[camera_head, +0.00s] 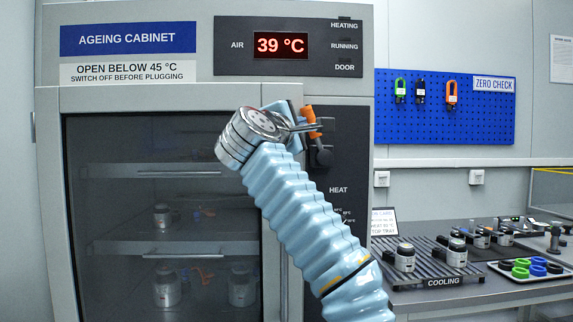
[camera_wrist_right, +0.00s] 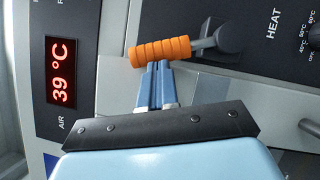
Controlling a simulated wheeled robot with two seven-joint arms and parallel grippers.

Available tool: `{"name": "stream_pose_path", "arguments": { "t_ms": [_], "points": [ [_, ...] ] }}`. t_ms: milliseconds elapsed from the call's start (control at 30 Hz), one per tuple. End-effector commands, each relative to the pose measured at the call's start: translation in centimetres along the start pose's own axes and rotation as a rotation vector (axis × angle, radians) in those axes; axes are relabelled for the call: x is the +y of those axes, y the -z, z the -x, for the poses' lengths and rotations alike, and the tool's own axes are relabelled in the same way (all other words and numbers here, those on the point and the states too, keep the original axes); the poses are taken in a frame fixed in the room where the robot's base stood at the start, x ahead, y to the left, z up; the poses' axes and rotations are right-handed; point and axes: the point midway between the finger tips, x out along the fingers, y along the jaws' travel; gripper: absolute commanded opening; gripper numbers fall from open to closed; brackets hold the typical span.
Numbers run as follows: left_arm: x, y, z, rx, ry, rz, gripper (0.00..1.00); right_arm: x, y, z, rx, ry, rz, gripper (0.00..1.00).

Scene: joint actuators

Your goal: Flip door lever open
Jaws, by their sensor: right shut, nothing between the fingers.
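The door lever has an orange ribbed grip (camera_wrist_right: 160,53) on a grey rod that runs to a dark mount (camera_wrist_right: 228,36) on the cabinet panel. In the head view the orange grip (camera_head: 308,113) shows just beyond my right gripper (camera_head: 310,128), partly hidden by it. In the right wrist view my right gripper (camera_wrist_right: 157,68) is shut and empty, its fingertips right at the side of the orange grip, touching or very near it. The cabinet door (camera_head: 160,200) looks closed, with a dark window. My left gripper is not in view.
A display (camera_head: 281,45) reads 39 °C above the door. A vertical door handle (camera_head: 284,280) stands below my right wrist. At the right, a bench holds a cooling rack (camera_head: 440,282) with several actuators and a tray (camera_head: 520,278) of coloured rings. A blue pegboard (camera_head: 430,130) hangs behind.

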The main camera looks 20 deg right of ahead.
Motion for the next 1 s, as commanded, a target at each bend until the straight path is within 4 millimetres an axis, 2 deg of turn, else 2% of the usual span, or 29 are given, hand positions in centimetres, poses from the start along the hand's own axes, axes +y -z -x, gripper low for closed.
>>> {"name": "stream_pose_path", "arguments": {
  "t_ms": [200, 633, 1000],
  "points": [
    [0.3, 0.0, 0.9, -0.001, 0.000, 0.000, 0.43, 0.4, -0.7, -0.4, 0.003, 0.056, -0.109, 0.00],
    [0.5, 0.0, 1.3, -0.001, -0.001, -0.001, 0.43, 0.7, -2.4, -1.2, 0.001, 0.052, -0.103, 0.00],
    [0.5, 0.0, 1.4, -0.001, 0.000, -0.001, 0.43, 0.7, -3.0, -1.5, 0.000, 0.051, -0.102, 0.00]
  ]
}}
